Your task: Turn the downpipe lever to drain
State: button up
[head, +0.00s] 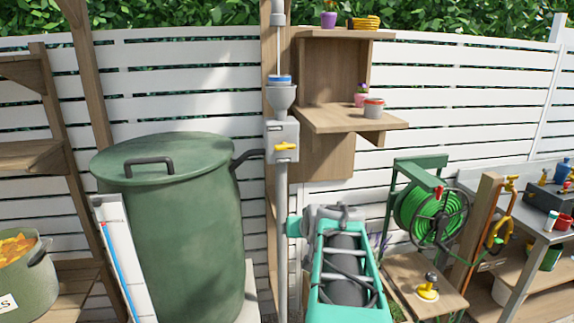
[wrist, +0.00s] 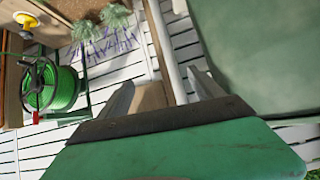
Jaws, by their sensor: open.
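The yellow downpipe lever (head: 287,147) sits on a grey valve box (head: 281,130) partway up the grey downpipe (head: 282,215). It lies roughly level, its end pointing right. A dark spout joins the box to the green barrel on its left. My gripper (wrist: 162,88) shows in the wrist view with its two grey fingers spread apart and nothing held between them. A white pipe (wrist: 169,50) and a wooden post pass behind the gap. The lever does not show in the wrist view. In the head view my teal arm is low, below and right of the valve box.
A large lidded green barrel (head: 180,225) stands left of the pipe. Wooden shelves (head: 340,119) with small pots are just right of it. A green hose reel (head: 430,215) and a workbench (head: 535,235) stand further right. A white slatted fence closes the back.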

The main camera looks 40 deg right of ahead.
jog(key=w+d+r+n+t+h, duration=0.15)
jog(key=w+r+t, duration=0.3)
jog(key=r, duration=0.75)
jog(key=t+h, duration=0.2)
send_near(286, 147)
jog(key=p+x, duration=0.2)
jog(key=x, duration=0.6)
jog(key=shift+w+r, duration=0.1)
jog(key=shift+w, duration=0.1)
jog(key=shift+c, duration=0.3)
jog(key=c, duration=1.3)
jog(key=shift+d, duration=0.1)
